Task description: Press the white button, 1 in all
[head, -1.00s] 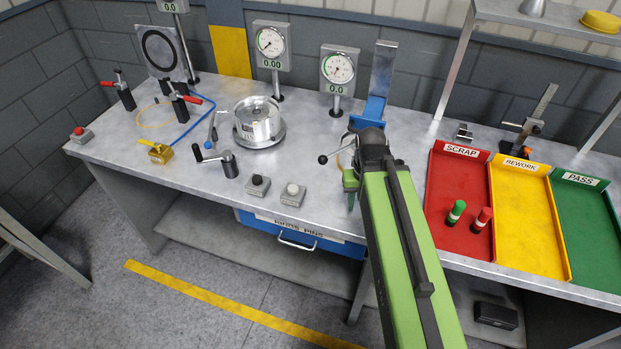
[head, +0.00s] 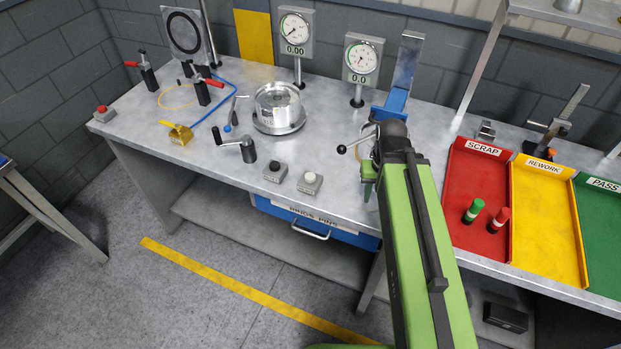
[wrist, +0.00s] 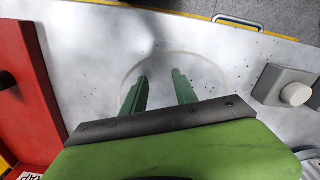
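The white button (head: 310,177) is a round cap on a small grey box near the front edge of the bench in the head view. It also shows at the right side of the wrist view (wrist: 295,93). My gripper (wrist: 161,82) is over the bare bench top in the wrist view, with its two green fingers apart and nothing between them. The button lies to the right of the fingers there, apart from them. In the head view my green arm hides most of the gripper; a green part of it (head: 368,180) shows to the right of the button.
A box with a black button (head: 276,166) stands just left of the white one. A hand crank (head: 240,147) and a round chuck (head: 279,108) are behind and left. A red SCRAP tray (head: 470,200) holding green and red plugs lies right of my arm.

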